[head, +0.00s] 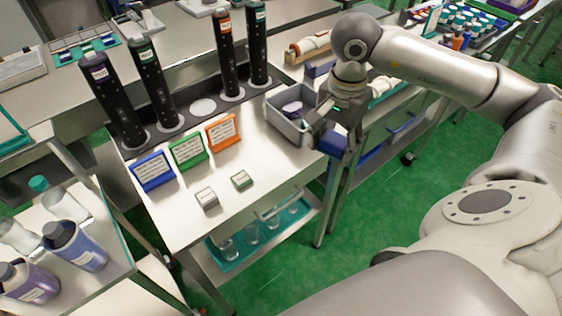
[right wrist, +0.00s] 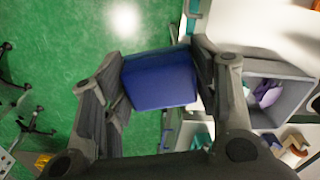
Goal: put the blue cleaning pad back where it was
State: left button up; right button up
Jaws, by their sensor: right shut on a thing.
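The blue cleaning pad (right wrist: 160,80) shows in the right wrist view, held between the two fingers of my right gripper (right wrist: 163,72). Green floor shows around and beyond the pad. In the head view my right gripper (head: 335,122) is at the right edge of the white table, beside a grey open bin (head: 291,128). The bin also shows right of the gripper in the right wrist view (right wrist: 299,92), with a purple item (right wrist: 267,93) inside. My left gripper is out of view.
Dark dispenser tubes (head: 153,85) stand in a rack at the back of the table. Blue (head: 153,171), green (head: 188,150) and orange (head: 223,132) sign cards stand in front. Two small blocks lie nearby. The table's front right is clear.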

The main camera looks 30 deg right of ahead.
jog(key=w+a+f+n+b, duration=0.1)
jog(key=w+a+f, duration=0.1)
jog(key=a, duration=0.1)
jog(key=p, duration=0.4)
send_over(281, 156)
jog(key=s, duration=0.1)
notch_tip(281, 156, down, 9)
jog(key=shift+a, duration=0.1)
jog(key=shift+w+f+p, duration=0.35)
jog(key=shift+w+f, duration=0.2)
jog(key=shift+f, duration=0.15)
notch_tip(281, 156, down, 2)
jog(key=shift+s+f+p, duration=0.1)
jog(key=shift+f+p, duration=0.05)
jog(key=shift+p, duration=0.65)
jog(key=shift+f, duration=0.35)
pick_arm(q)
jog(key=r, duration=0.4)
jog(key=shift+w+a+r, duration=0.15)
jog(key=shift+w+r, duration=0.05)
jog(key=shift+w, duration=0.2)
